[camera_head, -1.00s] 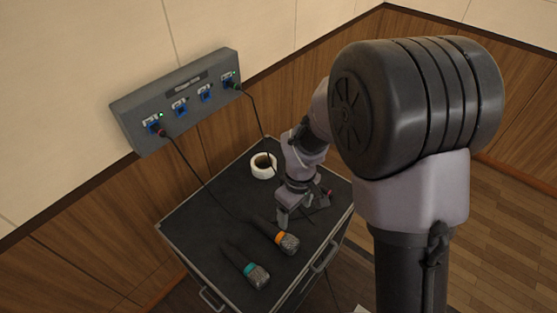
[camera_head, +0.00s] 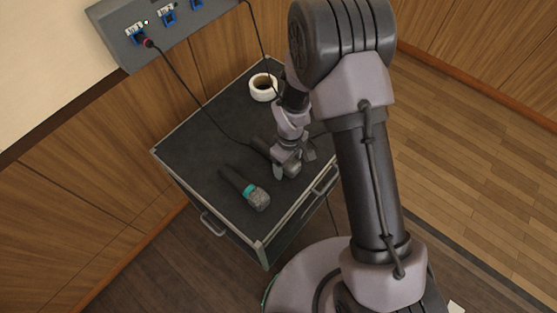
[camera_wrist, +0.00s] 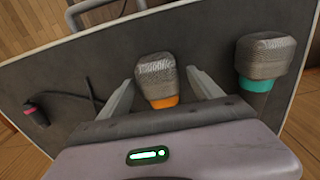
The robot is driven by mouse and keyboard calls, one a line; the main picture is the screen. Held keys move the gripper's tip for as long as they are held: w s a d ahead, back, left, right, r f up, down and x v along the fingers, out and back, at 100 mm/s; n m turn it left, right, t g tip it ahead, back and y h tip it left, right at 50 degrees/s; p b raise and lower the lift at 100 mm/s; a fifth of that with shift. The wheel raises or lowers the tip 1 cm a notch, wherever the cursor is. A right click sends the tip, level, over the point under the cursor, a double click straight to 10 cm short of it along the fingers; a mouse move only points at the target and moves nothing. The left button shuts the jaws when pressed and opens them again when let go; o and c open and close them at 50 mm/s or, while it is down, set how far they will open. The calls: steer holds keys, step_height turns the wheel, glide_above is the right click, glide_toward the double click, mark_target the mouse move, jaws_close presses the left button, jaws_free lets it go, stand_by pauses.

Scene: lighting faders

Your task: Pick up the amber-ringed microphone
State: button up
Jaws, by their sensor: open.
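The amber-ringed microphone (camera_wrist: 157,76) lies on the black cart top, its grey mesh head toward the top of the wrist view and its orange ring below. My gripper (camera_wrist: 160,78) is open, with one finger on each side of the microphone. Gaps show between the fingers and the head. The body beyond the ring is hidden by my gripper. In the head view my gripper (camera_head: 290,172) is low over the cart and covers most of this microphone, including its ring.
A teal-ringed microphone (camera_head: 256,197) lies beside it, right of it in the wrist view (camera_wrist: 264,62). A pink-ringed item (camera_wrist: 36,112) lies at the left. A white tape roll (camera_head: 263,88) sits at the cart's back. A wall panel (camera_head: 125,40) has a cable hanging from it.

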steer(key=shift+r, duration=0.1)
jaws_close()
steer(key=shift+r, duration=0.1)
